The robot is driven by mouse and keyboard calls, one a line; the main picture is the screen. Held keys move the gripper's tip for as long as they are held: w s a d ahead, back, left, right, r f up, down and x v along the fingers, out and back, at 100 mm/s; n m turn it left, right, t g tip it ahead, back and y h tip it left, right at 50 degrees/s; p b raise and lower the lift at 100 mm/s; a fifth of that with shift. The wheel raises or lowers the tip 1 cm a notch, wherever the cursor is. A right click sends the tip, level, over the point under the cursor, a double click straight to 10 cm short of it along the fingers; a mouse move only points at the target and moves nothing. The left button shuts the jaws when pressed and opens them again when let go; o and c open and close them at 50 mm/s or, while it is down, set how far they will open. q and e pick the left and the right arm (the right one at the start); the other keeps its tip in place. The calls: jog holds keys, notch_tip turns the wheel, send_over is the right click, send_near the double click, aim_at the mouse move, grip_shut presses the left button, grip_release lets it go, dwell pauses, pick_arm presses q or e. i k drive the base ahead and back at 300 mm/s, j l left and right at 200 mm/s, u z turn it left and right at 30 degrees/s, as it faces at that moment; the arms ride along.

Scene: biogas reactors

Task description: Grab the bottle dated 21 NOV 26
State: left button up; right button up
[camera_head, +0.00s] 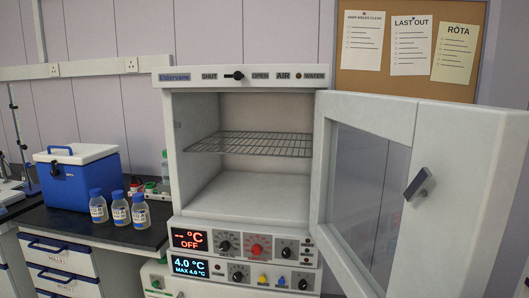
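Three clear bottles with blue caps and pale labels stand upright in a row on the black bench at the left. They are the left bottle (98,207), the middle bottle (120,210) and the right bottle (140,212). The dates on their labels are too small to read, so I cannot tell which is 21 NOV 26. Neither of my grippers is in view.
A blue cool box (70,185) with a white lid stands behind the bottles. The white cabinet (178,150) has its door (400,190) swung open to the right; its wire shelf (255,144) is empty. Drawers (60,265) lie below the black bench (60,222).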

aim_at(98, 207)
jog(key=u, duration=1.25)
jog(key=i+u, duration=0.4)
jog(key=i, duration=0.65)
